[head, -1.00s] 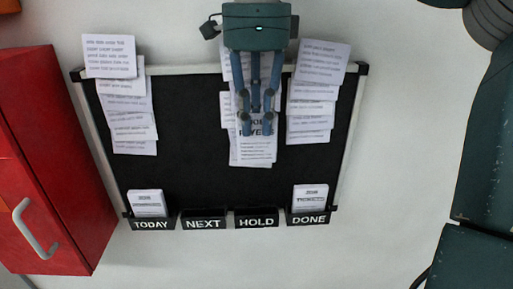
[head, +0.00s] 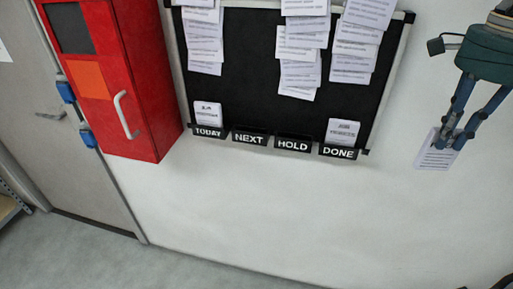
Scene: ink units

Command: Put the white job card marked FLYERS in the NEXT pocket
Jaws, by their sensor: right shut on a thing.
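My right gripper (head: 448,141) is at the right side of the head view, out in front of the bare wall. It is shut on a white card (head: 436,159) with small print, which hangs below the fingertips; its heading cannot be read here. The NEXT pocket (head: 249,139) is a black holder with white letters at the board's lower edge, second from the left. No card shows in it. The gripper and card are well to the right of this pocket, beyond the board's right edge. My left gripper is not in view.
The black board (head: 245,75) carries several pinned sheets. The TODAY pocket (head: 208,132) and DONE pocket (head: 339,152) each hold a white card; the HOLD pocket (head: 293,144) shows none. A red cabinet (head: 150,110) stands out left of the board. The wall below is clear.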

